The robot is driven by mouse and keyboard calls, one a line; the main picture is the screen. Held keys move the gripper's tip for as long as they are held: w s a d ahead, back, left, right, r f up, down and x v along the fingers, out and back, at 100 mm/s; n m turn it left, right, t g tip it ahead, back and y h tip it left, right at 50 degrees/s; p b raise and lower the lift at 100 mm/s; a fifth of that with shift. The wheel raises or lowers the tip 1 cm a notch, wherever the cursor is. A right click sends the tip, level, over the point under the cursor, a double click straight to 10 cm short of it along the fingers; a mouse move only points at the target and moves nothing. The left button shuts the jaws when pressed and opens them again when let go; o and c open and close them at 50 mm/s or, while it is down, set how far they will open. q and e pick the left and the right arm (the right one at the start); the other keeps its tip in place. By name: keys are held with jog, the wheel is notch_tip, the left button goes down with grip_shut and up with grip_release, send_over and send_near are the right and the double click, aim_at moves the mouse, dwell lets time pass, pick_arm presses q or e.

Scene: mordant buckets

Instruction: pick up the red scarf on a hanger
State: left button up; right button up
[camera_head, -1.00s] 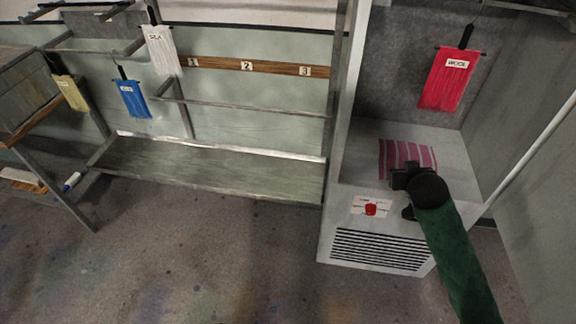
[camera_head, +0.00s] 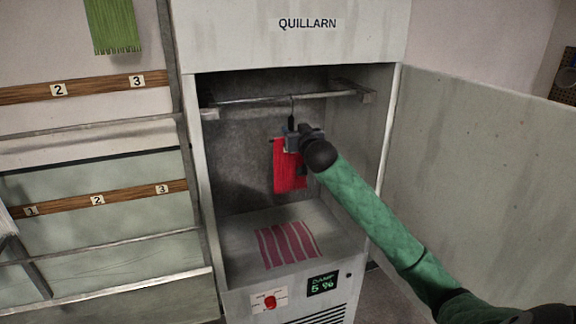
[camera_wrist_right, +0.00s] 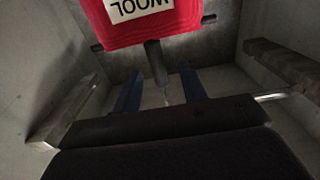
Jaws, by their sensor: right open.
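The red scarf (camera_head: 287,178) hangs on a dark hanger inside the open cabinet, below its rail; it also shows in the right wrist view (camera_wrist_right: 150,30) with its WOOL label upside down. The hanger's dark stem (camera_wrist_right: 156,62) shows in the wrist view. My right gripper (camera_head: 292,138) is at the top of the scarf in the head view and hides part of it. In the wrist view its two blue fingers (camera_wrist_right: 162,90) are apart, with the stem and thin hook in line with the gap between them. Whether they touch it cannot be told. My left gripper is out of view.
The cabinet (camera_head: 300,55) marked QUILLARN has its door (camera_head: 480,190) open on the right. A rail (camera_head: 245,100) crosses its top. A striped pink cloth (camera_head: 287,244) lies on its floor. A green scarf (camera_head: 113,25) hangs at upper left, beside numbered wooden strips (camera_head: 105,88).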

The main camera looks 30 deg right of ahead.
aim_at(292, 127)
jog(key=shift+w+d, duration=0.1)
jog(key=shift+w, duration=0.4)
jog(key=shift+w+d+p, duration=0.1)
jog(key=shift+w+p, duration=0.1)
jog(key=shift+p, duration=0.25)
jog(key=shift+p+x, duration=0.8)
jog(key=shift+p, duration=0.1)
jog(key=shift+p+x, duration=0.9)
jog(key=shift+x, duration=0.35)
jog(key=shift+w+d+f, duration=0.15)
jog(key=shift+w+f, duration=0.15)
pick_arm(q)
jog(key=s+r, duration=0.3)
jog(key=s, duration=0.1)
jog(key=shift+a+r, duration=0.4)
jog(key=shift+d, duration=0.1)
pick_arm(e)
grip_shut()
